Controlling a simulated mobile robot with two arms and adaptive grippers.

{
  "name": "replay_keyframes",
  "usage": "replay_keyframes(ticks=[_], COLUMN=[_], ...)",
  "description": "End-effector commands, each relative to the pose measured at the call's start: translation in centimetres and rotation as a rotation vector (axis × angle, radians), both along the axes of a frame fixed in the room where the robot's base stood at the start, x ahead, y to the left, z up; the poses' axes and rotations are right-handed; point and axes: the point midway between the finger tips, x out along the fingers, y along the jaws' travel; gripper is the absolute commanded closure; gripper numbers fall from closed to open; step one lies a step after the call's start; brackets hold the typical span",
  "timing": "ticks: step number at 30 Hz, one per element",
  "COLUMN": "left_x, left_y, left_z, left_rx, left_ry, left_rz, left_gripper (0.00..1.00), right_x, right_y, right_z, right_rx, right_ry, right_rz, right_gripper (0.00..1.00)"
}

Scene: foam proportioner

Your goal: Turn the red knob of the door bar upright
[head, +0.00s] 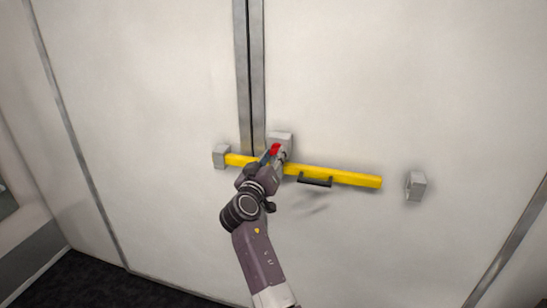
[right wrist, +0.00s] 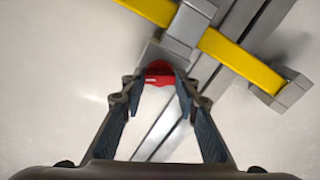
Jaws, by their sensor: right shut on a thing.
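The red knob (head: 275,149) sits on a grey block (head: 281,137) at the middle of the double door, on the yellow door bar (head: 335,176). In the right wrist view the red knob (right wrist: 158,73) lies between the fingertips of my right gripper (right wrist: 160,82), which is shut on it. The gripper also shows in the head view (head: 272,157), partly covering the knob and the bar. The knob's exact angle is hard to tell behind the fingers. The yellow bar also crosses the top of the right wrist view (right wrist: 240,60). My left gripper is not in view.
A grey bracket (head: 221,156) holds the bar's left end. Another grey bracket (head: 416,185) stands apart, right of the bar's free end. A black handle (head: 315,181) hangs under the bar. The white door panels (head: 420,80) around are clear.

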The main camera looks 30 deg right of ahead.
Motion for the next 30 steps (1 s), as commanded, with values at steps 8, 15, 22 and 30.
replay_keyframes(ticks=[8,15,22,30], left_x=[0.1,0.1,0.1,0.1], left_y=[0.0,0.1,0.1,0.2], left_z=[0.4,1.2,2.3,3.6], left_rx=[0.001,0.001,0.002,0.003], left_ry=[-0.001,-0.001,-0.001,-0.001], left_rz=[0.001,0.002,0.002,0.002], left_gripper=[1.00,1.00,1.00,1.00], right_x=[0.0,0.0,0.0,0.0], right_y=[0.0,0.0,-0.1,0.0], right_z=[0.2,0.4,0.4,0.4], right_rx=[-0.174,-0.323,-0.466,-0.610], right_ry=[0.201,0.373,0.540,0.708], right_rz=[0.000,0.000,-0.001,-0.001], right_gripper=[0.96,0.96,0.96,0.96])
